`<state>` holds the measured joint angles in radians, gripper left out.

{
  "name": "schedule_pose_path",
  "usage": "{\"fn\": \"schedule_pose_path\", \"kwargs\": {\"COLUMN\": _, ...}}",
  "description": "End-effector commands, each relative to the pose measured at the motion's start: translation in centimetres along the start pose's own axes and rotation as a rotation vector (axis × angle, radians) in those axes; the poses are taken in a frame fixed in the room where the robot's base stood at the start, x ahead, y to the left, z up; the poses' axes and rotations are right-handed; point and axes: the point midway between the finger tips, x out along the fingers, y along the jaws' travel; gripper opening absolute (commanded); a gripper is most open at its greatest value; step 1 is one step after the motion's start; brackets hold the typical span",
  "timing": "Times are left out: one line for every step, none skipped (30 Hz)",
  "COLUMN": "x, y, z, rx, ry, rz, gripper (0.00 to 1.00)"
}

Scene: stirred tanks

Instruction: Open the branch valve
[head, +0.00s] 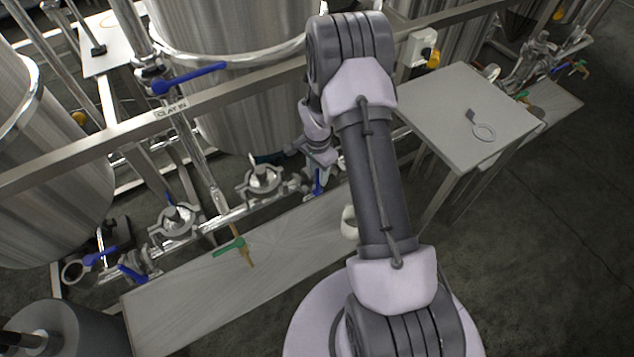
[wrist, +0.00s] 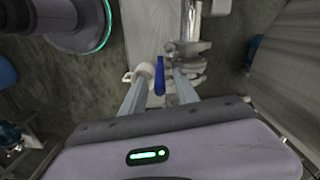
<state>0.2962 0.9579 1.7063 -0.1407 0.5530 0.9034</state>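In the wrist view a blue valve lever (wrist: 160,76) shows between the two fingers of my gripper (wrist: 161,84). The fingers are apart, with a gap on both sides of the lever, so the gripper is open. The lever's depth relative to the fingertips is hard to tell. It joins silver pipe fittings (wrist: 190,48) just beyond the right finger. In the head view a blue lever (head: 318,182) hangs down below my wrist, at the right end of the low pipe run. I cannot tell which lever is the branch valve.
A white cup (head: 349,222) stands on the low bench (head: 185,300); it shows close to the left finger in the wrist view (wrist: 140,73).

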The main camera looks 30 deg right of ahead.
Motion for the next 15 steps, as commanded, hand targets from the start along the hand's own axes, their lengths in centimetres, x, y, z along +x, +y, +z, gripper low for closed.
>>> {"fn": "schedule_pose_path", "kwargs": {"x": 1.3, "y": 0.1, "z": 0.0, "rx": 0.000, "ry": -0.001, "rz": 0.002, "gripper": 0.36}}
{"fn": "schedule_pose_path", "kwargs": {"x": 1.8, "y": 0.1, "z": 0.0, "rx": 0.000, "ry": -0.001, "rz": 0.002, "gripper": 0.36}}
{"fn": "schedule_pose_path", "kwargs": {"x": 2.4, "y": 0.0, "z": 0.0, "rx": 0.000, "ry": 0.000, "rz": 0.001, "gripper": 0.36}}
{"fn": "schedule_pose_path", "kwargs": {"x": 2.9, "y": 0.0, "z": 0.0, "rx": 0.000, "ry": -0.001, "rz": 0.001, "gripper": 0.36}}
{"fn": "schedule_pose_path", "kwargs": {"x": 3.2, "y": 0.1, "z": 0.0, "rx": 0.000, "ry": -0.001, "rz": 0.002, "gripper": 0.36}}
{"fn": "schedule_pose_path", "kwargs": {"x": 3.6, "y": 0.0, "z": 0.0, "rx": 0.000, "ry": -0.001, "rz": 0.001, "gripper": 0.36}}
{"fn": "schedule_pose_path", "kwargs": {"x": 3.8, "y": 0.0, "z": 0.0, "rx": 0.000, "ry": 0.000, "rz": 0.001, "gripper": 0.36}}
{"fn": "schedule_pose_path", "kwargs": {"x": 3.9, "y": 0.0, "z": 0.0, "rx": 0.000, "ry": 0.000, "rz": 0.000, "gripper": 0.36}}
{"fn": "schedule_pose_path", "kwargs": {"x": 4.1, "y": 0.0, "z": 0.0, "rx": 0.000, "ry": 0.000, "rz": 0.000, "gripper": 0.36}}
{"fn": "schedule_pose_path", "kwargs": {"x": 4.2, "y": 0.0, "z": 0.0, "rx": 0.000, "ry": 0.000, "rz": 0.000, "gripper": 0.36}}
{"fn": "schedule_pose_path", "kwargs": {"x": 4.2, "y": 0.0, "z": 0.0, "rx": 0.000, "ry": 0.000, "rz": 0.000, "gripper": 0.36}}
{"fn": "schedule_pose_path", "kwargs": {"x": 4.2, "y": 0.0, "z": 0.0, "rx": 0.000, "ry": 0.000, "rz": 0.000, "gripper": 0.36}}
{"fn": "schedule_pose_path", "kwargs": {"x": 4.2, "y": 0.0, "z": 0.0, "rx": 0.000, "ry": 0.000, "rz": 0.000, "gripper": 0.36}}
{"fn": "schedule_pose_path", "kwargs": {"x": 4.2, "y": 0.0, "z": 0.0, "rx": 0.000, "ry": 0.000, "rz": 0.000, "gripper": 0.36}}
{"fn": "schedule_pose_path", "kwargs": {"x": 4.2, "y": 0.0, "z": 0.0, "rx": 0.000, "ry": 0.000, "rz": 0.000, "gripper": 0.36}}
